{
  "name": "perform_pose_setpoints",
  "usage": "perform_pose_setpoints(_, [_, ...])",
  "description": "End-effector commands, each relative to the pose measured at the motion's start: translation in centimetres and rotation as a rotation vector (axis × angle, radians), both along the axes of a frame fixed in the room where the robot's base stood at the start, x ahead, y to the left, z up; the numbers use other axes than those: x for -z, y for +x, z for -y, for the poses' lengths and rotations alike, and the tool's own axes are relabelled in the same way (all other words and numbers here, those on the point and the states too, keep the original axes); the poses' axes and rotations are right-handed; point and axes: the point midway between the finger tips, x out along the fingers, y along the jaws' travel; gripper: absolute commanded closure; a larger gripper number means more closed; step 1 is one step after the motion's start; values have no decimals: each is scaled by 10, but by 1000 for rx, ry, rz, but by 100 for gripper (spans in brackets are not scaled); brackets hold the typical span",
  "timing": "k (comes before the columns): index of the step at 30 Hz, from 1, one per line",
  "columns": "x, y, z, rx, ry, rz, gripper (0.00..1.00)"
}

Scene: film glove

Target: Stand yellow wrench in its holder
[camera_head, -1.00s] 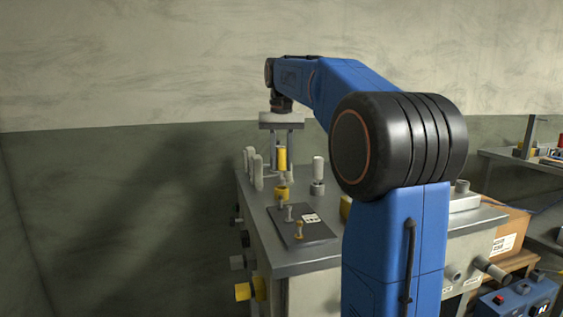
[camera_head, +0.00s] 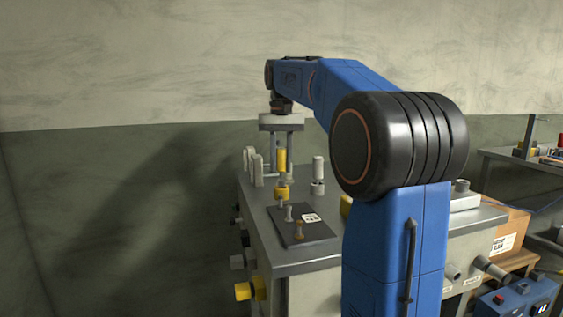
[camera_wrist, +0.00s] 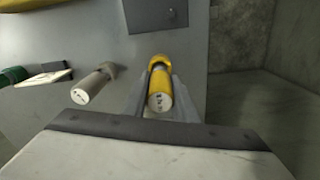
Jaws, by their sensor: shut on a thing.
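The yellow wrench (camera_head: 282,159) appears as an upright yellow cylinder between the fingers of my gripper (camera_head: 284,158). In the wrist view, the wrench (camera_wrist: 160,102) shows its pale, marked end, and my gripper (camera_wrist: 158,95) is shut on its sides. A yellow ring-like holder (camera_head: 282,192) sits on the bench directly below the wrench. The yellow ring also shows just beyond the wrench in the wrist view (camera_wrist: 160,61). The wrench's lower end is hard to make out, so I cannot tell whether it is inside the holder.
A pale upright cylinder (camera_head: 318,167) in a grey holder stands to the right. Pale upright pieces (camera_head: 257,171) stand close on the left. A dark plate (camera_head: 303,229) with small pegs lies in front on the grey bench (camera_head: 300,264). The wall is behind.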

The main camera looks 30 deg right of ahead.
Motion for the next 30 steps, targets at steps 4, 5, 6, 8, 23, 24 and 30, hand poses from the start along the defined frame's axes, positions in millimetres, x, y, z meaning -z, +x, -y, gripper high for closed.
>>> perform_pose_setpoints(4, [3,0,0,0,0,0,100])
perform_pose_setpoints(5, [4,0,0,0,0,0,100])
perform_pose_setpoints(6, [5,0,0,0,0,0,100])
perform_pose_setpoints(8, [6,0,0,0,0,0,100])
perform_pose_setpoints(23, [16,0,0,0,0,0,100])
perform_pose_setpoints(24, [17,0,0,0,0,0,100])
perform_pose_setpoints(30, [20,0,0,0,-1,1,100])
